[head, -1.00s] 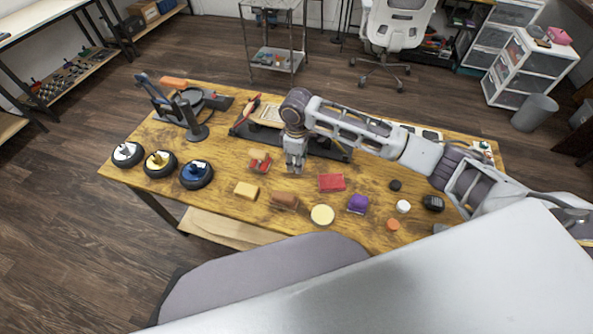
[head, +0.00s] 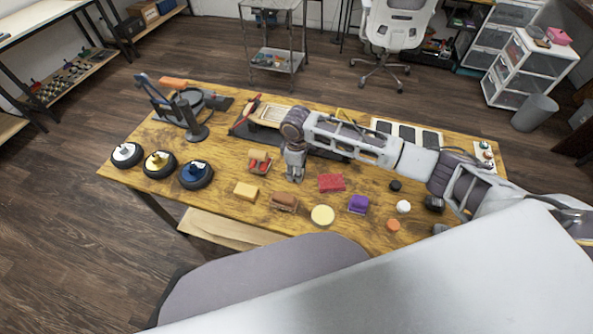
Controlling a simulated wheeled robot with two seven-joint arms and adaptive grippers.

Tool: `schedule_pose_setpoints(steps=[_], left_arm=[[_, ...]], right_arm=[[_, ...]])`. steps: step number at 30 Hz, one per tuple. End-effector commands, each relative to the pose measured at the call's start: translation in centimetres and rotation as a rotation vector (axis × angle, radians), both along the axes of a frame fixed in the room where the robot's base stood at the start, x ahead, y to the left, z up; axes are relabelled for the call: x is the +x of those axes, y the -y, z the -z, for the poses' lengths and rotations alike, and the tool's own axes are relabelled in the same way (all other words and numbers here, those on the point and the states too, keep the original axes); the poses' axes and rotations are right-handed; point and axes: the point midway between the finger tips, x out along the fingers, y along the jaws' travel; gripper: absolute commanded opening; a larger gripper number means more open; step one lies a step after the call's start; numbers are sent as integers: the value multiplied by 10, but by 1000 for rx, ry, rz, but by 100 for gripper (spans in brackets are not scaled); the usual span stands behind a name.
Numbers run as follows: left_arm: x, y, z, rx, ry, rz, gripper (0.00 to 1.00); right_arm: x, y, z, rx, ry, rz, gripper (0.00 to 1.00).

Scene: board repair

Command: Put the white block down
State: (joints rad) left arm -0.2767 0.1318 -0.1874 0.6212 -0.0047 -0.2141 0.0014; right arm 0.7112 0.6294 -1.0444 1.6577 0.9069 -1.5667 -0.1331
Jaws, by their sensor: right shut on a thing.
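My right gripper (head: 295,174) points down over the middle of the wooden table (head: 225,150), between the small red-and-tan piece (head: 259,162) and the red block (head: 331,183). Its jaws are shut on the white block, which I can barely make out at the fingertips. Whether the block touches the table I cannot tell. My left gripper is not in view.
Near the gripper are a brown block (head: 284,202), a yellow block (head: 245,191), a cream disc (head: 322,215), a purple block (head: 358,204) and a white round piece (head: 403,206). Behind lies a dark board holder (head: 243,130). Three dark round holders, one being blue-topped (head: 195,174), stand left.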

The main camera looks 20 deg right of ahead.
Motion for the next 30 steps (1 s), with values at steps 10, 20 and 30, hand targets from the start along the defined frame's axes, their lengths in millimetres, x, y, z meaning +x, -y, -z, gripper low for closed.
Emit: schedule_pose_setpoints(steps=[10,20,30], left_arm=[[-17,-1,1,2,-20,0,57],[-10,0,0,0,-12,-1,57],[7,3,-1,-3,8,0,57]], right_arm=[[0,0,1,0,0,0,11],[0,0,3,0,0,0,57],[0,0,1,0,0,0,57]])
